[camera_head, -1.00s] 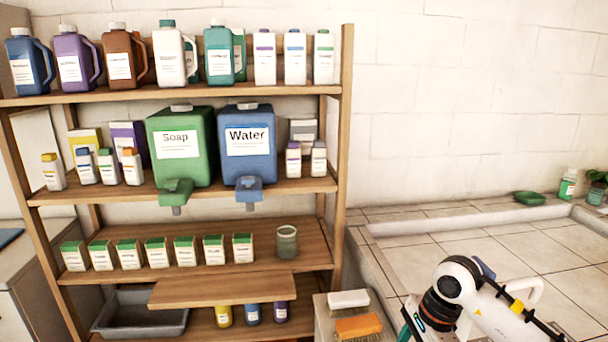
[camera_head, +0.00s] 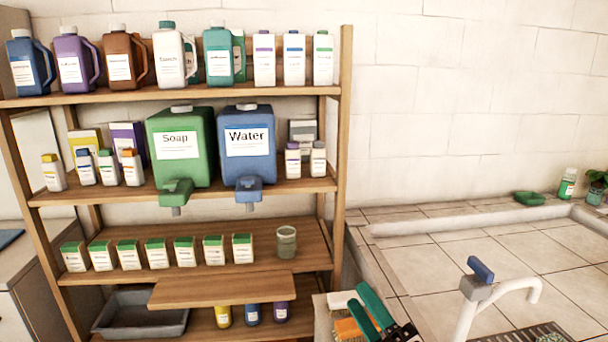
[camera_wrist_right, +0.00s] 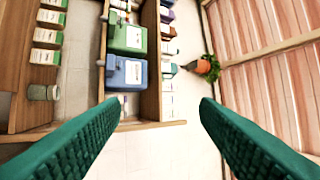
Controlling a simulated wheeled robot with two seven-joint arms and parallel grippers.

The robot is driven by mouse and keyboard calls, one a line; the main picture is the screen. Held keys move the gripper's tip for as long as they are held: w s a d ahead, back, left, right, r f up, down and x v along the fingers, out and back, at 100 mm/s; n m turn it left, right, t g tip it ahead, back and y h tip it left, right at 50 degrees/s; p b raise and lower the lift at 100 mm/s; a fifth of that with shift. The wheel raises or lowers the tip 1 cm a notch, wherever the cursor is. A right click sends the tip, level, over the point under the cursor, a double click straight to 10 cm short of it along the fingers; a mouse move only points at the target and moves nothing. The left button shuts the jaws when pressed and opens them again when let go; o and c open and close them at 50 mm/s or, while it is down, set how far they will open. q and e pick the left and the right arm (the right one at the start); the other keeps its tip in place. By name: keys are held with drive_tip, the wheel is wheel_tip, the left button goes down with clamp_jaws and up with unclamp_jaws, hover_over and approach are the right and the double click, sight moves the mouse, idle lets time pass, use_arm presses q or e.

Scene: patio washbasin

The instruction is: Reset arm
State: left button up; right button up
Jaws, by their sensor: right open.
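My right gripper (camera_head: 368,308) shows at the lower middle of the head view, with green fingers spread apart. In the right wrist view its two fingers (camera_wrist_right: 165,112) stand wide apart with nothing between them. It is in front of the brushes beside the shelf and hides part of them. My left gripper is not in view.
The wooden shelf (camera_head: 345,130) holds a green Soap dispenser (camera_head: 190,160), a blue Water dispenser (camera_head: 248,150), a glass jar (camera_head: 287,243) and several bottles. An orange brush (camera_head: 348,329) is partly covered. A white faucet (camera_head: 468,312) with a blue handle stands right of the gripper.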

drive_tip(key=s+d+f+m+g+h, duration=0.2)
drive_tip(key=d+f+m+g+h, duration=0.1)
drive_tip(key=d+f+m+h, duration=0.45)
drive_tip(key=s+d+f+m+g+h, duration=0.25)
drive_tip(key=d+f+m+h, duration=0.2)
drive_tip(key=f+m, duration=0.5)
drive_tip(key=s+f+m+g, duration=0.3)
drive_tip(key=s+f+g, duration=0.2)
drive_tip(key=s, duration=0.4)
drive_tip(key=s+f+m+g, duration=0.4)
drive_tip(key=s+f+g, duration=0.15)
drive_tip(key=s, duration=0.45)
wheel_tip(320, 180, down, 31)
drive_tip(key=s+a+g+b, duration=0.1)
drive_tip(key=s+g+b, duration=0.1)
drive_tip(key=b, duration=0.2)
drive_tip(key=s+d+f+b, duration=0.2)
drive_tip(key=s+f+b, duration=0.1)
drive_tip(key=s+f, duration=1.3)
wheel_tip(320, 180, down, 3)
drive_tip(key=shift+s+d+f+g+b, duration=0.15)
drive_tip(key=shift+d+f+g+b, duration=0.05)
drive_tip(key=shift+d+g+b, duration=0.2)
